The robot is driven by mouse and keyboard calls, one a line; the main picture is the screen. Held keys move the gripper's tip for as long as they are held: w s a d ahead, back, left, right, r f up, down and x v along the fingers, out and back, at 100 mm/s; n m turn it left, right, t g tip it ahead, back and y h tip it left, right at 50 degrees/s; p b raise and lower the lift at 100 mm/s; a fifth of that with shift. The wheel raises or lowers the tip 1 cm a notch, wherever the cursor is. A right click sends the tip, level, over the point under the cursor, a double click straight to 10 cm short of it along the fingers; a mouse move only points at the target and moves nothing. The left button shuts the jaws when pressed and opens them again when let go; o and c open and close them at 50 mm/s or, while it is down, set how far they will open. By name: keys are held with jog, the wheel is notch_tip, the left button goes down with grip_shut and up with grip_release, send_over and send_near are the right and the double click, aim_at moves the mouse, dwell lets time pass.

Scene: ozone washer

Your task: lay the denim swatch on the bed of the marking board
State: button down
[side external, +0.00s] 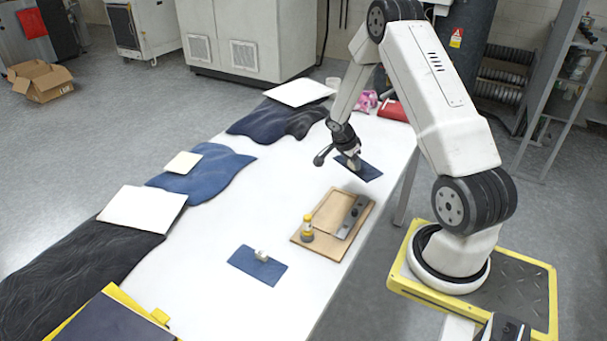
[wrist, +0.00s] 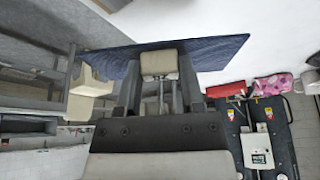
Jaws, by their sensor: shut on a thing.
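My gripper (side external: 353,158) is shut on a small pale block fixed to a dark blue denim swatch (side external: 365,171). The swatch hangs flat below the jaws near the table's right edge, beyond the marking board. In the wrist view, the swatch (wrist: 215,52) spreads past both fingers, with the pale block (wrist: 158,64) between them. The marking board (side external: 297,239) is a wooden tray on the table with a pale recessed bed (side external: 331,208), which looks empty. A dark metal bar (side external: 352,217) lies along its right side.
A second blue swatch (side external: 247,265) with a white block lies on the white table (side external: 200,295), nearer the camera. Dark and blue cloths with pale panels line the left edge. A red item (side external: 392,111) and a pink one (side external: 365,101) lie at the far end.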

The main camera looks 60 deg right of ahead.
aim_at(329, 209)
jog(key=w+a+f+m+g+y, duration=0.2)
jog(key=w+a+m+y, duration=0.1)
jog(key=a+m, duration=0.6)
jog(key=shift+w+m+g+y, duration=0.35)
jog(key=shift+m+y, duration=0.25)
jog(key=shift+m, duration=1.5)
jog(key=shift+a+f, duration=0.1)
jog(key=shift+f, duration=0.2)
jog(key=shift+f, duration=3.6)
jog(key=shift+c, duration=0.7)
grip_release()
jog(key=shift+w, duration=0.1)
